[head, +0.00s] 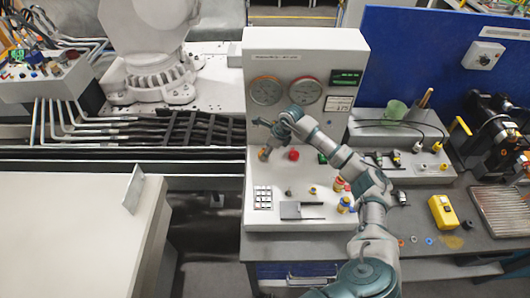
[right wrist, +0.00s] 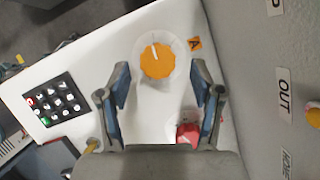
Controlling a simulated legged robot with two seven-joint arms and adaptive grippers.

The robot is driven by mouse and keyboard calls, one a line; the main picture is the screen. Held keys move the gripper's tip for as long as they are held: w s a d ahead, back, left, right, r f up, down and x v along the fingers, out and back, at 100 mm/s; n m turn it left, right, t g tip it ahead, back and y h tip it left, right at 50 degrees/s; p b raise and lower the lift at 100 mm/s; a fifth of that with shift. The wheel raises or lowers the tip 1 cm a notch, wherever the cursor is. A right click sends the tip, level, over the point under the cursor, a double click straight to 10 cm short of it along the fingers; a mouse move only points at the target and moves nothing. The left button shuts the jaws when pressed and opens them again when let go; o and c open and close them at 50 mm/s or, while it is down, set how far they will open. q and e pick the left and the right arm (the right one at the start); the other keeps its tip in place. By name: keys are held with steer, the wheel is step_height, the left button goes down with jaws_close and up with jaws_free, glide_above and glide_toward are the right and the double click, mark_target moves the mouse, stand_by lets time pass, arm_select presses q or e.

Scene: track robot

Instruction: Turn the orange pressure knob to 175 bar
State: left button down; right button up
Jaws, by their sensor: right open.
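My left gripper is out of view.
A red knob (right wrist: 187,132) is close beside the right finger; it also shows in the head view (head: 293,155). A keypad (head: 263,198) and several small knobs are on the console's lower panel. A yellow device (head: 442,212) lies on the bench at right.

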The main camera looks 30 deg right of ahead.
steer(key=shift+x, duration=1.15)
steer(key=shift+a, duration=0.1)
steer(key=shift+s, duration=0.1)
steer(key=c, duration=1.1)
steer(key=shift+c, duration=0.2)
